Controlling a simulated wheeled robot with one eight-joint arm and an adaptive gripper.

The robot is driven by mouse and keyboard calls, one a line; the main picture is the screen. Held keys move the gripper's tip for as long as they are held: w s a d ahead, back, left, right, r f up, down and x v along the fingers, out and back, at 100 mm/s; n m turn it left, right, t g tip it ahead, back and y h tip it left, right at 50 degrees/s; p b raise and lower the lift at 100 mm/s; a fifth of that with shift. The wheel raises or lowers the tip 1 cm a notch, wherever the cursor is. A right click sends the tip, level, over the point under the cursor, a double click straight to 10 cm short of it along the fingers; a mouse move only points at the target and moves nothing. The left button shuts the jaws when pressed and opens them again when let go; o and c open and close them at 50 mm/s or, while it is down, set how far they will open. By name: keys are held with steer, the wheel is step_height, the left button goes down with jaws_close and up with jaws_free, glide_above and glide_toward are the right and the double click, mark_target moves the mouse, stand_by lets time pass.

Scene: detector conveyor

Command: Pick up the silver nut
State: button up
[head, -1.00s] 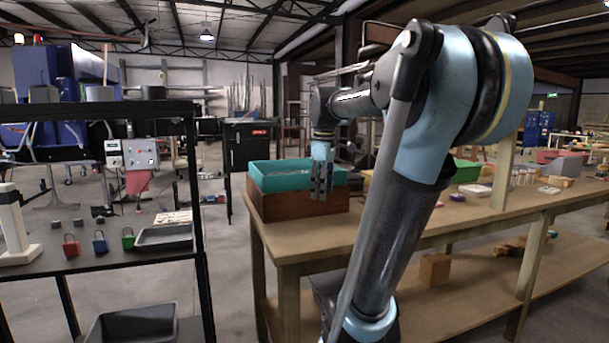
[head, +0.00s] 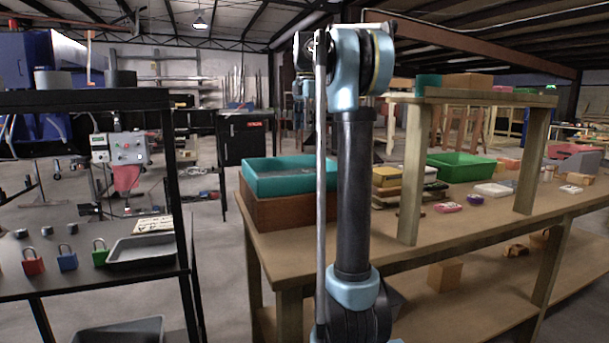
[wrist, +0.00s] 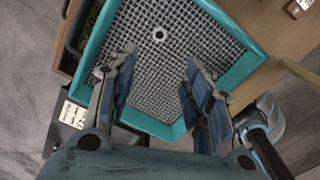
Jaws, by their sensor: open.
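The silver nut (wrist: 159,34) is a small ring lying on the grey mesh floor of a teal tray (wrist: 230,28). In the wrist view it lies near the top middle, beyond the fingertips and roughly midway between them. My gripper (wrist: 160,65) is open and empty above the tray, with its two fingers apart and not touching the nut. In the head view the teal tray (head: 262,187) sits on a brown wooden box (head: 272,211) at the workbench's left end. There my arm hides my gripper, and I cannot make out the nut.
The workbench (head: 420,229) has a raised wooden shelf (head: 470,97) on posts right of my arm. A green bin (head: 462,167) and small items stand beyond it. At the left, a black rack holds padlocks (head: 67,259) and a dark tray (head: 145,250).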

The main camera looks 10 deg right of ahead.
glide_above(305, 170)
step_height(305, 170, down, 11)
steer(key=shift+d+f, duration=0.1)
steer(key=shift+f, duration=0.05)
steer(key=shift+w+f, duration=0.15)
steer(key=shift+f, duration=2.55)
jaws_close()
